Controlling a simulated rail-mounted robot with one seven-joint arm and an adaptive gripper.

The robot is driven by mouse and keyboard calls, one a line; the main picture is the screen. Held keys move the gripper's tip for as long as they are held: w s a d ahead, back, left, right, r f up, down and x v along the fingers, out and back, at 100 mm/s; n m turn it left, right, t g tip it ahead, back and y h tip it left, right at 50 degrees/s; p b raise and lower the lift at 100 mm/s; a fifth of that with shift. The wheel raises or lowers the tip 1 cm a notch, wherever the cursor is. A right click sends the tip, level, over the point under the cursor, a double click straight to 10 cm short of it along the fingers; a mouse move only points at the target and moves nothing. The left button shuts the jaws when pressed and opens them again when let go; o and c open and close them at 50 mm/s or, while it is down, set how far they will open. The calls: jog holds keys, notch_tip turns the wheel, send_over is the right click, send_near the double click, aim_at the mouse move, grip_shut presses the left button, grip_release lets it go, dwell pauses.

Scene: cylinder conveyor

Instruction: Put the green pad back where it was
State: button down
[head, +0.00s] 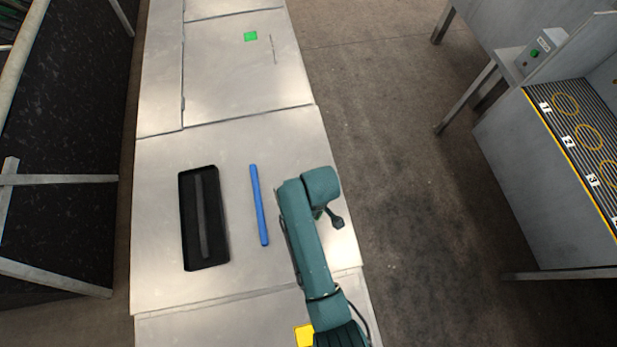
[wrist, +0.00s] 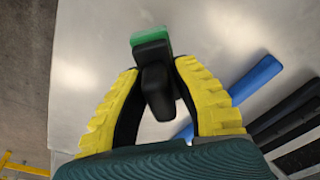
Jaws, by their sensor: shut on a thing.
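My gripper (wrist: 153,50) shows in the wrist view with yellow-ribbed fingers. Its dark tips are closed on a green pad (wrist: 151,36), which sticks out just beyond them.
A blue bar (head: 259,205) and a black tray (head: 186,222) holding a dark bar lie left of my arm. A yellow block (head: 304,335) shows at the bottom. A thin dark strip (head: 273,49) is beside the green square. Between them the table (head: 235,138) is clear.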

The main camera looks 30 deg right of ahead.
jog(key=shift+w+f, duration=0.1)
jog(key=shift+f, duration=1.9)
jog(key=shift+f, duration=0.2)
jog(key=c, duration=0.9)
grip_release()
jog(key=shift+c, duration=0.2)
jog(key=shift+r, duration=0.2)
